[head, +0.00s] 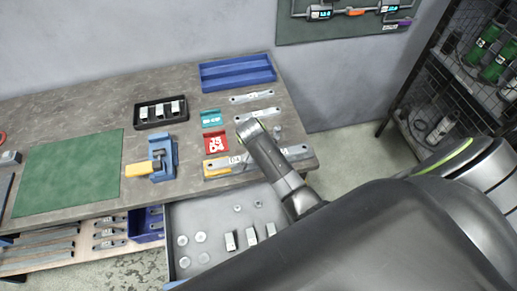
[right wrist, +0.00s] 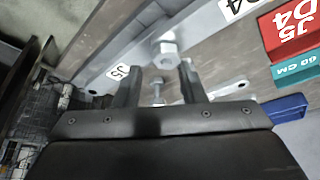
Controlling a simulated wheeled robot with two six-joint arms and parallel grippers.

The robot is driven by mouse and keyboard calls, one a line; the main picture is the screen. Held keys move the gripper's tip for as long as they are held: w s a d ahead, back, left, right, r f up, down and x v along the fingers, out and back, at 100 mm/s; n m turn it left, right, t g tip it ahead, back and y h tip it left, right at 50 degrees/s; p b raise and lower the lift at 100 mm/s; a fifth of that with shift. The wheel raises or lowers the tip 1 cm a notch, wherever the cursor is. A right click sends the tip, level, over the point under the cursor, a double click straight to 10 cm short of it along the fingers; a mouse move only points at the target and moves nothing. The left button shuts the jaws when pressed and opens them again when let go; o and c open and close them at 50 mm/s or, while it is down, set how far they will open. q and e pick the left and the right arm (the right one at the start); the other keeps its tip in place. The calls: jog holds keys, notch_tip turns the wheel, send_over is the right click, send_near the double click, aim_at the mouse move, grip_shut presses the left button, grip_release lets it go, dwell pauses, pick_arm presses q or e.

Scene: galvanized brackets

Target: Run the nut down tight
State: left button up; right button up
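In the right wrist view, a silver hex nut (right wrist: 167,52) sits at a long galvanized bracket (right wrist: 205,35), just beyond my right gripper (right wrist: 160,69). The gripper's two dark fingers are apart, with nothing held between them. A small bolt (right wrist: 157,90) shows between the fingers, nearer the palm; I cannot tell whether it lines up with the nut. In the head view, my right arm reaches over the bench's right end and covers part of a labelled bracket (head: 222,166). The right fingers are not clear there. My left gripper is in neither view.
A red label block (head: 216,142) and a teal block (head: 211,118) stand left of my arm. A blue vise (head: 163,158) with a yellow handle is farther left, beside a bare green mat (head: 68,172). An open drawer (head: 190,215) with washers and small parts juts out in front.

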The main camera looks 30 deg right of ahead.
jog(key=shift+d+f, duration=0.15)
jog(key=shift+s+a, duration=0.1)
jog(key=shift+a, duration=0.25)
jog(key=shift+d+n+t+y, duration=0.1)
jog(key=shift+n+t+y, duration=0.25)
jog(key=shift+n, duration=0.65)
jog(key=n+y, duration=0.1)
jog(key=n, duration=0.4)
jog(key=shift+t+y, duration=0.35)
jog(key=shift+n+y, duration=0.8)
jog(key=shift+n, duration=1.3)
jog(key=shift+n+y, duration=0.6)
jog(key=shift+n, duration=1.1)
jog(key=shift+n+g+y, duration=0.5)
jog(key=shift+n+y, duration=0.2)
jog(key=shift+n, duration=1.3)
jog(key=shift+n+g+y+b, duration=0.3)
jog(key=shift+n+g+b, duration=0.15)
jog(key=shift+n, duration=0.9)
jog(key=shift+n+g+y+b, duration=0.3)
jog(key=shift+n+g+b, duration=0.1)
jog(key=shift+n, duration=0.95)
